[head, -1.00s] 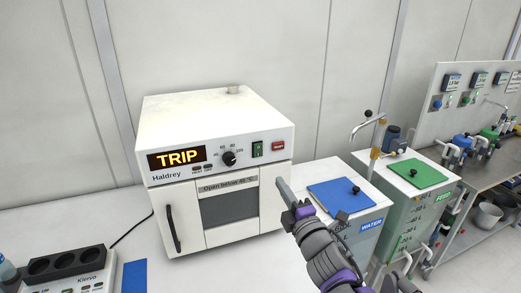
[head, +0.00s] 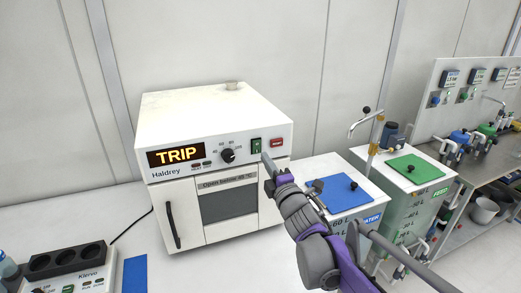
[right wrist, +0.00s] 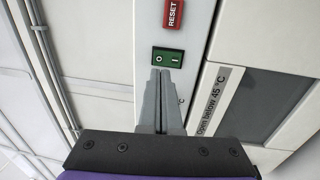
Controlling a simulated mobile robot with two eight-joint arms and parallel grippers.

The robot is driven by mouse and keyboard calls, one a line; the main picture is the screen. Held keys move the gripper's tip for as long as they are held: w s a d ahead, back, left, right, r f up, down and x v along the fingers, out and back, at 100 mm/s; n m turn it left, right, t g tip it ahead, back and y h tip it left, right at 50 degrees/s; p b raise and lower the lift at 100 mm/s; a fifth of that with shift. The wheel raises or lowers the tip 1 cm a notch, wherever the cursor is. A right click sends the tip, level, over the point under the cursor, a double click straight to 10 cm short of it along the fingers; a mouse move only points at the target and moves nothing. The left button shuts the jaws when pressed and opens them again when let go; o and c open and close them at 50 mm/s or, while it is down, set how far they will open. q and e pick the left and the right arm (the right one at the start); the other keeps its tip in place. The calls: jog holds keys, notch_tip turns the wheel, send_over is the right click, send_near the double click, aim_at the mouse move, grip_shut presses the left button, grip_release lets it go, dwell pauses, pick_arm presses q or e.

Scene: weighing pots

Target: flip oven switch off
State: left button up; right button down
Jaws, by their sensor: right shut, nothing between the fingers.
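The white oven (head: 215,115) stands on the bench with its display lit "TRIP". Its green rocker switch (head: 256,146) is on the front panel, right of the black dial (head: 228,156) and left of the red reset button (head: 277,142). In the right wrist view the green switch (right wrist: 167,57) shows "O" and "–" marks, just beyond my fingertips. My right gripper (head: 266,158) is shut and empty, its tips close below the switch; I cannot tell whether they touch it. The closed fingers also show in the right wrist view (right wrist: 160,75). My left gripper is not in view.
A tank with a blue lid (head: 338,193) and one with a green lid (head: 415,169) stand right of the oven. A black-topped block (head: 65,260) and a blue strip (head: 134,274) lie at the lower left. The bench before the oven is clear.

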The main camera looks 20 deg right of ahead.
aim_at(257, 143)
jog(key=w, duration=0.5)
jog(key=shift+d+r+p, duration=0.1)
jog(key=shift+r+p, duration=0.2)
jog(key=shift+r, duration=0.05)
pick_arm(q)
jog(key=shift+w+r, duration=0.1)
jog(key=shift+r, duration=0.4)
pick_arm(e)
jog(key=shift+w+r, duration=0.1)
jog(key=shift+r, duration=0.15)
pick_arm(q)
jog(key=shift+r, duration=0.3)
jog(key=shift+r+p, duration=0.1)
jog(key=shift+p, duration=0.2)
